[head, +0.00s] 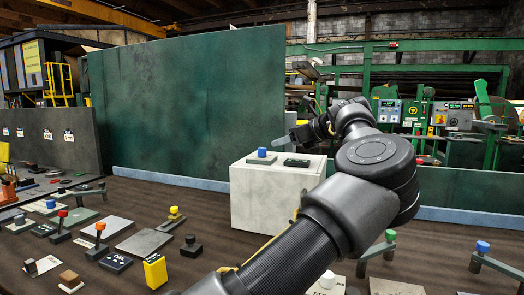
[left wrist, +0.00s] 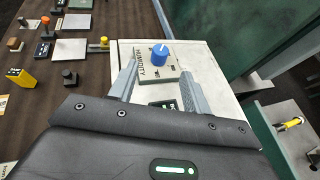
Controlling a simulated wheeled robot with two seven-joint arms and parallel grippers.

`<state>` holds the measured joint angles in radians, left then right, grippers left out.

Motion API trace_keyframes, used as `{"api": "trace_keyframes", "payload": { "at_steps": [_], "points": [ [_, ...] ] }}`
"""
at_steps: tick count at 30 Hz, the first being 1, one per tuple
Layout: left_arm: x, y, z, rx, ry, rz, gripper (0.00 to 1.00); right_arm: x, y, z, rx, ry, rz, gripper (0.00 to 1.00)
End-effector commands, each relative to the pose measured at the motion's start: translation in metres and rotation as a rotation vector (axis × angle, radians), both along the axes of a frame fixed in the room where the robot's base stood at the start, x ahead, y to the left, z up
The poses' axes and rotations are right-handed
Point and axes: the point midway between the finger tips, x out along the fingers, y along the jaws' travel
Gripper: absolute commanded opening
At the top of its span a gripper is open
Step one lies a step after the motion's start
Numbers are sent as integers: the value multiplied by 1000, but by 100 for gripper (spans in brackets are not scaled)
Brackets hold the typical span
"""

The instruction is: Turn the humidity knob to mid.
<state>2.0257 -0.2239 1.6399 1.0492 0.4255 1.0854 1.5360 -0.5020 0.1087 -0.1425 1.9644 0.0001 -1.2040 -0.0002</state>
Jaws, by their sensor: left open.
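The humidity knob is a round blue knob (head: 262,152) on a small grey plate, on top of a white box (head: 262,200). In the left wrist view the blue knob (left wrist: 160,56) has a pale mark on its top, and its plate (left wrist: 150,72) reads HUMIDITY. Small marks beside the knob are too small to read. My left gripper (head: 284,141) is above the box, beside the knob in the head view. In the left wrist view its open fingers (left wrist: 159,68) point towards the knob, which shows beyond and between their tips. Contact is not visible. My right gripper is out of view.
A dark labelled plate (head: 297,163) lies beside the knob's plate on the box. A tall green panel (head: 190,95) stands behind. Several levers, plates and a yellow block (head: 155,271) cover the brown table to the left. A blue-topped lever (head: 482,247) stands at the right.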

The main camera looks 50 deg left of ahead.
Motion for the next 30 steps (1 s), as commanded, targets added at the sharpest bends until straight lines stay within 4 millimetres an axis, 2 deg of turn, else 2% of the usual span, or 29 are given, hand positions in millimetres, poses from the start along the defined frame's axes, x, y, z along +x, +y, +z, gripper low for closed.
{"api": "trace_keyframes", "payload": {
  "at_steps": [9,15,21,29,30],
  "points": [
    [-13,52,-23,-1,1,1,48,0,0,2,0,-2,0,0],
    [-19,78,-33,0,1,1,48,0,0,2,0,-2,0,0],
    [-21,89,-38,1,1,-1,48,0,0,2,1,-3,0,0],
    [-22,89,-38,1,0,-2,48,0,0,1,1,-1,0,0],
    [-22,89,-38,1,0,-2,44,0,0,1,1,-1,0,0]
  ]
}}
